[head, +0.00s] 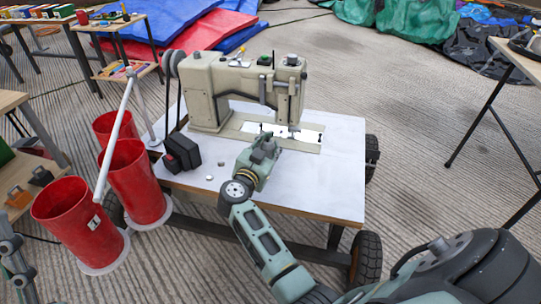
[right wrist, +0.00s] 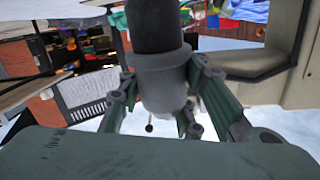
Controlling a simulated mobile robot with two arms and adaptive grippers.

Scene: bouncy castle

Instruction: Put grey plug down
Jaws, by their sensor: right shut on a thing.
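My right gripper (head: 267,137) reaches over the white table (head: 330,185), just in front of the sewing machine's base. In the right wrist view, the right gripper (right wrist: 163,105) is shut on the grey plug (right wrist: 163,78), a grey cylinder with a thick black part (right wrist: 155,25) at its upper end. In the head view the plug is hidden or too small to make out. I cannot tell whether the plug touches the table. Part of what looks like my left gripper (head: 14,258) shows at the lower left edge; its fingertips are unclear.
The beige sewing machine (head: 210,90) stands close behind the right gripper. A black box (head: 182,152) and small metal pieces lie to its left. Red buckets (head: 137,185) stand left of the table. The table's right side is clear. Another table (head: 520,50) is at the right.

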